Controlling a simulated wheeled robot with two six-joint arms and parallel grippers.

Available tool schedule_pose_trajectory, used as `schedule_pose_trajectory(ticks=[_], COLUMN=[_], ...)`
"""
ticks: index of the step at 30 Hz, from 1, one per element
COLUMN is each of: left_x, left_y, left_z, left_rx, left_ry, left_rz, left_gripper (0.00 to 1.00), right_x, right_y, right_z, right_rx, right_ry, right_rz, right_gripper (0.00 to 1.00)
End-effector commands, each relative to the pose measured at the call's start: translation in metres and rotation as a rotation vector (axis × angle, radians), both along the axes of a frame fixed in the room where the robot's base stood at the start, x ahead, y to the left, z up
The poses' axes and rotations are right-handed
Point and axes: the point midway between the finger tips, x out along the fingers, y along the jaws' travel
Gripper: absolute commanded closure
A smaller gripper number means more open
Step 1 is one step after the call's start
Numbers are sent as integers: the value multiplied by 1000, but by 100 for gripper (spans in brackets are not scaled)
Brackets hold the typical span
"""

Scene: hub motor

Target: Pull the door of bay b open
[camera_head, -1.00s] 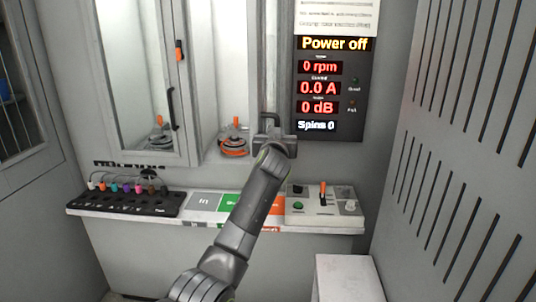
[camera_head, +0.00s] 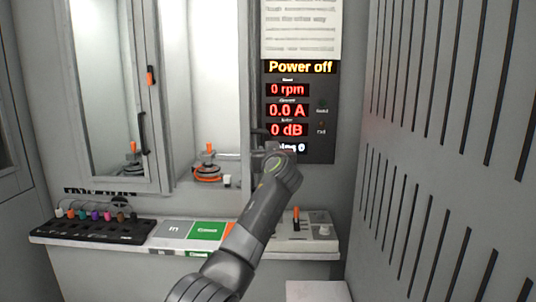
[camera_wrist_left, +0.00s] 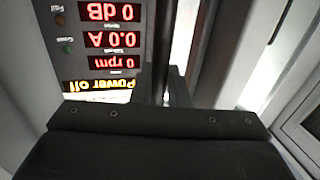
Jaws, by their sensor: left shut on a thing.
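The bay on the right of the cabinet, which I take as bay b (camera_head: 203,95), stands open with its lit interior showing. Its door (camera_head: 247,70) appears nearly edge-on at the right of the opening, beside the display panel. My left gripper (camera_head: 262,140) is at this door's handle and shut on it; the wrist and fingers hide most of the handle. In the left wrist view the fingers (camera_wrist_left: 165,88) reach toward a dark upright bar between the upside-down display and the pale door. My right gripper is not in view.
The left bay's door (camera_head: 110,100), with its dark handle (camera_head: 142,133), is shut. An orange-topped item (camera_head: 208,170) sits inside the open bay. A shelf with a black socket strip (camera_head: 95,231) runs below. The display panel (camera_head: 297,110) reads "Power off". A slotted wall stands right.

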Motion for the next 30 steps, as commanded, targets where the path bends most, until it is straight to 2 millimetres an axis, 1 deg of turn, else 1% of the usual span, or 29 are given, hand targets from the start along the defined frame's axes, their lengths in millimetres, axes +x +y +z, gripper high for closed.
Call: schedule_pose_trajectory(ticks=[1,5,6,9,10,18,22,26,30], left_x=[0,0,0,0,0,0,-3,-12,-25], left_y=[3,3,3,3,3,1,0,-3,-6], left_z=[7,7,7,6,5,2,1,0,0], left_rx=[4,4,4,3,3,1,0,-1,-2], left_ry=[-10,-11,-11,-9,-9,-4,-4,-4,-5], left_rz=[3,3,3,3,2,1,0,0,-2], left_gripper=[100,100,83,70,67,67,67,67,67], right_x=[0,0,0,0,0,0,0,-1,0], right_y=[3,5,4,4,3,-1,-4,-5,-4], right_z=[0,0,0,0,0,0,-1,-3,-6], right_rx=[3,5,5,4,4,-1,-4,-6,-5], right_ry=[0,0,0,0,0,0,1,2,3], right_rz=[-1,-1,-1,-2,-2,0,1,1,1], right_gripper=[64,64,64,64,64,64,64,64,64])
